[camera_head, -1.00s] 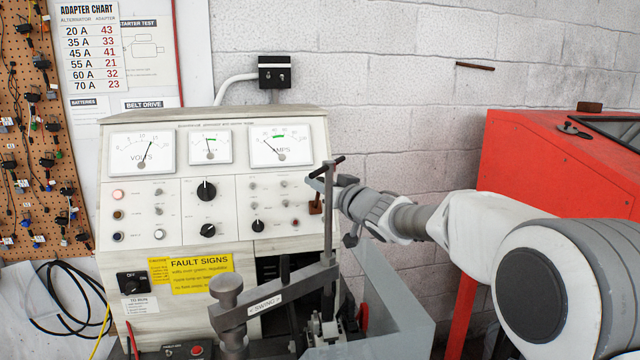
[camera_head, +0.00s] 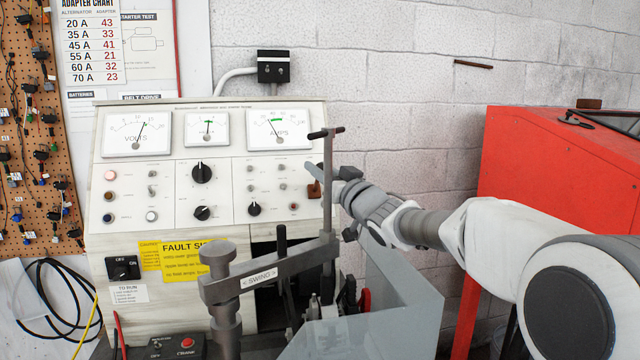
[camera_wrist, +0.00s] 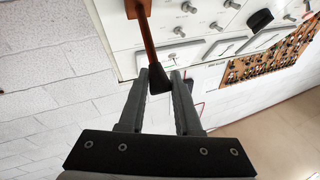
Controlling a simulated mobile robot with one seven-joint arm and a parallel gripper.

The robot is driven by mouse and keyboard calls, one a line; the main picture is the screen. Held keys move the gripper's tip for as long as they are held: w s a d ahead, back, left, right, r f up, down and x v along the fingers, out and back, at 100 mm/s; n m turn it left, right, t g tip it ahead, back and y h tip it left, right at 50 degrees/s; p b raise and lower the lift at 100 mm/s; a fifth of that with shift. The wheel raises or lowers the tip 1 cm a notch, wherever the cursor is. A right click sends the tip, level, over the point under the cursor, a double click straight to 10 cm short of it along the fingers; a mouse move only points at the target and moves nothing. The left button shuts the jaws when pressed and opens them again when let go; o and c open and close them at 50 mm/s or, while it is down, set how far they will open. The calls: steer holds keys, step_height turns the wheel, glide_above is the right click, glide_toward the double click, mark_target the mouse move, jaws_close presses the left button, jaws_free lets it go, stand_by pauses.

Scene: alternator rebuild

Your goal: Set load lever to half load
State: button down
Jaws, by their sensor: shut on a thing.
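The load lever (camera_head: 314,191), rust-brown, stands at the right edge of the tester's white panel (camera_head: 225,190). In the wrist view the lever's brown arm (camera_wrist: 148,35) reaches down from the panel to a black knob (camera_wrist: 158,79). My gripper (camera_wrist: 167,75) is shut on the knob, one finger on each side of it. In the head view my gripper (camera_head: 316,172) reaches the lever from the right, and a grey upright post partly hides the contact. The amps meter (camera_head: 277,129) needle points up and slightly left. The volts meter (camera_head: 136,134) needle points up and slightly right.
A grey swing arm (camera_head: 268,275) with a T-handled post (camera_head: 327,185) stands in front of the panel, close to my gripper. A red cabinet (camera_head: 540,170) stands at the right.

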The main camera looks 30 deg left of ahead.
steer(key=b, duration=0.1)
steer(key=f+b, duration=0.1)
steer(key=shift+s+d+y+b, duration=0.15)
steer(key=shift+s+y+b, duration=0.1)
steer(key=shift+y+b, duration=0.15)
steer(key=shift+r+n+t, duration=0.15)
steer(key=shift+n+t, duration=0.15)
steer(key=c, duration=0.6)
jaws_free()
steer(key=shift+d+r, duration=0.1)
